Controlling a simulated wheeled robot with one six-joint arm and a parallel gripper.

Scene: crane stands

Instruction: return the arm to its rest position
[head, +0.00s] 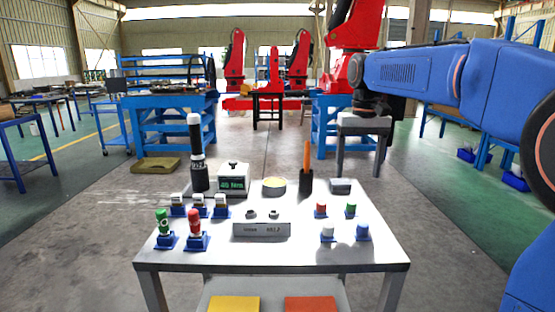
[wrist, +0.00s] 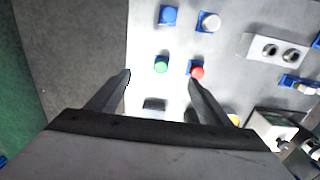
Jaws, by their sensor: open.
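My blue arm (head: 415,75) reaches in from the right in the head view, raised above table height. My gripper (head: 359,174) hangs from its end, fingers pointing down, near the back right part of the table (head: 290,258). In the wrist view my gripper (wrist: 160,77) is open with nothing between its fingers. A green cap (wrist: 161,64) and a red cap (wrist: 197,71) show by the fingertips in that view, lower down on the table. The gap between fingers and tabletop is hard to judge.
The table bears a grey box (head: 340,186), a black holder (head: 306,182) with an orange stick, a yellow dish (head: 274,186), a display box (head: 233,179), a tall black bottle (head: 198,160), a grey block (head: 262,229) and several small blue stands.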

